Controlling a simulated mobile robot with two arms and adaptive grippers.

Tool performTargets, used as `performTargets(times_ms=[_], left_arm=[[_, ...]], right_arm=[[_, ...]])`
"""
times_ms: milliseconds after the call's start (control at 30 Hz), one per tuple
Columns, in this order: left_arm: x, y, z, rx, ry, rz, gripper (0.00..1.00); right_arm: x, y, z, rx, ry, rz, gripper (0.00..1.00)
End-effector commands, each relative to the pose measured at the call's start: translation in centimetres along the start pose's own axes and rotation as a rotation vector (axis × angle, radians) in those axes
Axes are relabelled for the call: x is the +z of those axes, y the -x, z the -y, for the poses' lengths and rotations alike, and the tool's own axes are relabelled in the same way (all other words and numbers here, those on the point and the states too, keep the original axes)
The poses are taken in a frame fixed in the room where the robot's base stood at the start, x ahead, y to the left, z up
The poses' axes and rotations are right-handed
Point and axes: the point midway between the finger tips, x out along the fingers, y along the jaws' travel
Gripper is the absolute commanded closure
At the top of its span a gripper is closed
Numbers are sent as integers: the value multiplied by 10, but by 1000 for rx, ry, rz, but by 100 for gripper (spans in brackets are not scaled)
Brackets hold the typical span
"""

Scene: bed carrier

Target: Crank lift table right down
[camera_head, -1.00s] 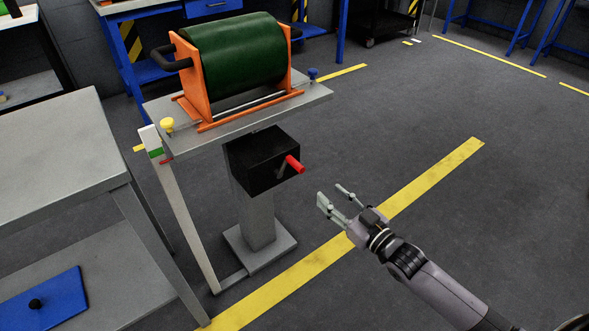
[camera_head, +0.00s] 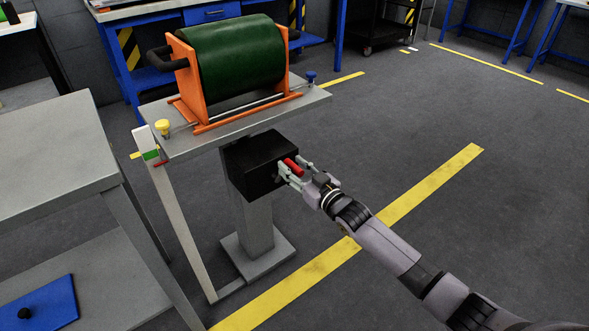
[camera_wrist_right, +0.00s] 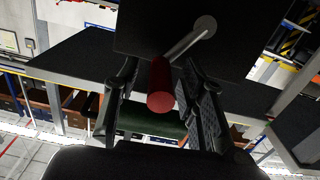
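The lift table (camera_head: 235,118) has a grey top on a single grey column, with a black gearbox (camera_head: 255,168) under the top. The crank's red handle (camera_head: 293,167) sticks out from the gearbox front. It also shows in the right wrist view (camera_wrist_right: 160,88), on a grey crank arm (camera_wrist_right: 190,38). My right gripper (camera_head: 295,171) is at the handle, with its fingers open on either side of it. In the right wrist view gaps show between the handle and both fingers. A green roller (camera_head: 240,52) in an orange frame rests on the table top. My left gripper is not in view.
The floor to the right is clear.

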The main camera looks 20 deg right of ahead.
Motion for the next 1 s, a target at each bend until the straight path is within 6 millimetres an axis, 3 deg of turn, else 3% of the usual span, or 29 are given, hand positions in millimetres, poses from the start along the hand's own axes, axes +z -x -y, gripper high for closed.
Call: performTargets(times_ms=[200,767,1000], left_arm=[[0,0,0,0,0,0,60],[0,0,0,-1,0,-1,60],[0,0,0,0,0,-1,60]], right_arm=[[0,0,0,0,0,1,63],[0,0,0,0,0,1,100],[1,0,0,0,0,1,100]])
